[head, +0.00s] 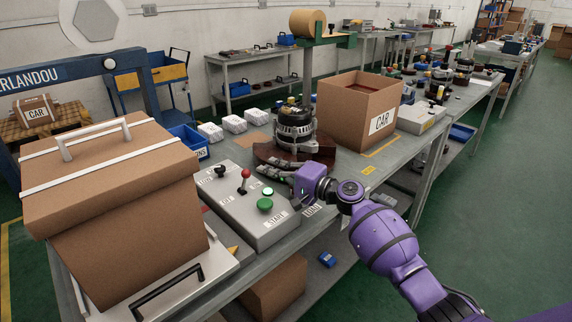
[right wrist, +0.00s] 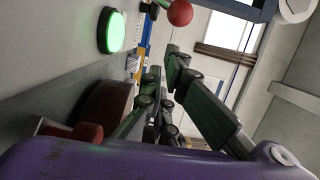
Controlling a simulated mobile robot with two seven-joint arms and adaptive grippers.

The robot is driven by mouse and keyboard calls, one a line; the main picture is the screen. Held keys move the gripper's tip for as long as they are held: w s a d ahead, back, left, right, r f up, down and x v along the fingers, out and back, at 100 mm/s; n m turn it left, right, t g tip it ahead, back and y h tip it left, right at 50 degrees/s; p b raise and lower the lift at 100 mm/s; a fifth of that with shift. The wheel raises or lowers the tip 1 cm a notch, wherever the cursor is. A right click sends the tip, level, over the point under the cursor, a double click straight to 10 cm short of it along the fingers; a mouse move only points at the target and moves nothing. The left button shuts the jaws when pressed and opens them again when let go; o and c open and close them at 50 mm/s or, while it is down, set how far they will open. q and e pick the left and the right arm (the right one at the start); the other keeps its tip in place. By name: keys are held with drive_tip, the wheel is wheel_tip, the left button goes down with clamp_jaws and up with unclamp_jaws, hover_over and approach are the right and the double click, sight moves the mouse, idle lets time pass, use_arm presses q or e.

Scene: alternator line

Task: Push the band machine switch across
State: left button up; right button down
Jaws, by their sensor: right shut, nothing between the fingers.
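A grey control box (head: 252,220) sits on the near bench. I cannot tell from the labels which control is the band machine switch. My right gripper (head: 264,170) is shut and empty, beyond the box's right end and apart from the lever. In the right wrist view, its dark fingers (right wrist: 162,85) show near the red knob (right wrist: 180,13) and a lit green button (right wrist: 112,30). My left gripper is out of view.
A banded carton (head: 110,180) stands left of the control box. An alternator (head: 295,128) on a dark round base (head: 268,150) is just behind my gripper. An open CAR carton (head: 345,115) stands to the right. White packs (head: 233,124) and a blue bin (head: 188,142) lie behind.

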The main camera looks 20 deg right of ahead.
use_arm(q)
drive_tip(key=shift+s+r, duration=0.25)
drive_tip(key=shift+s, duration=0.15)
use_arm(e)
drive_tip(key=shift+s+a, duration=0.3)
drive_tip(key=shift+a, duration=0.35)
drive_tip(key=shift+r, duration=0.1)
